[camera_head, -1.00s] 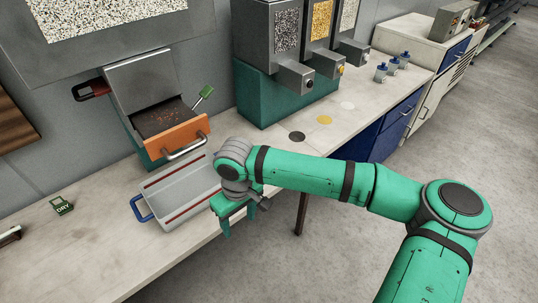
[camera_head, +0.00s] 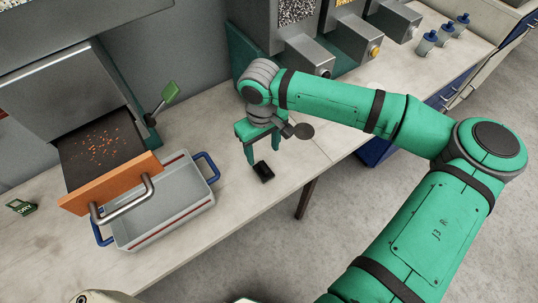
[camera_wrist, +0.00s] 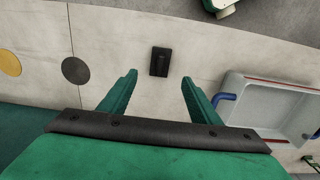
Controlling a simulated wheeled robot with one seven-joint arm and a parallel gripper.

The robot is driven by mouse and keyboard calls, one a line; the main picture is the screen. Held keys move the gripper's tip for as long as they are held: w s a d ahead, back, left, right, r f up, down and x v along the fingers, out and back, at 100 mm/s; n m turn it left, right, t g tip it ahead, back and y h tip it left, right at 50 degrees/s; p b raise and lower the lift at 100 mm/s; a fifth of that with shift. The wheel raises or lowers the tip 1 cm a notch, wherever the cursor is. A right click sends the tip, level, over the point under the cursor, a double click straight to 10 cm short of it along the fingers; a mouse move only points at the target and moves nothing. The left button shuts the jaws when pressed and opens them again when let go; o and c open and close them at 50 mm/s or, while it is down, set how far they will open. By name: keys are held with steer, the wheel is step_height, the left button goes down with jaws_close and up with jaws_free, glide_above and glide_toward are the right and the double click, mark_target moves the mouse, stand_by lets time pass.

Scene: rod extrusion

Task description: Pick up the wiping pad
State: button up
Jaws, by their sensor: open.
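The pad is apart from both fingers.
A grey tray with blue handles (camera_head: 186,218) stands left of the pad, under an open orange-fronted drawer (camera_head: 112,182) holding bits. Dispensers (camera_head: 315,55) stand behind. Dark and yellow discs (camera_wrist: 75,70) mark the worktop.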

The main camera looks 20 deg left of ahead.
glide_above(264, 166)
steer(key=f, duration=0.4)
steer(key=shift+w+a+f, duration=0.2)
steer(key=shift+f, duration=0.1)
steer(key=shift+s+d+f, duration=0.15)
steer(key=shift+f, duration=0.25)
steer(key=shift+s+d+f, duration=0.1)
steer(key=shift+f, duration=0.3)
steer(key=shift+a+f, duration=0.1)
steer(key=shift+f, duration=2.15)
steer(key=c, duration=1.2)
steer(key=shift+r, duration=0.15)
steer(key=shift+r, duration=0.5)
steer(key=s+d+r, duration=0.1)
steer(key=s+r, duration=0.3)
steer(key=s+d+r, duration=0.1)
steer(key=s+r, duration=0.3)
steer(key=s, duration=0.1)
steer(key=s+d+r, duration=0.2)
steer(key=s+r, duration=0.1)
steer(key=s, duration=0.1)
steer(key=shift+s+r, duration=0.25)
steer(key=shift+r, duration=0.15)
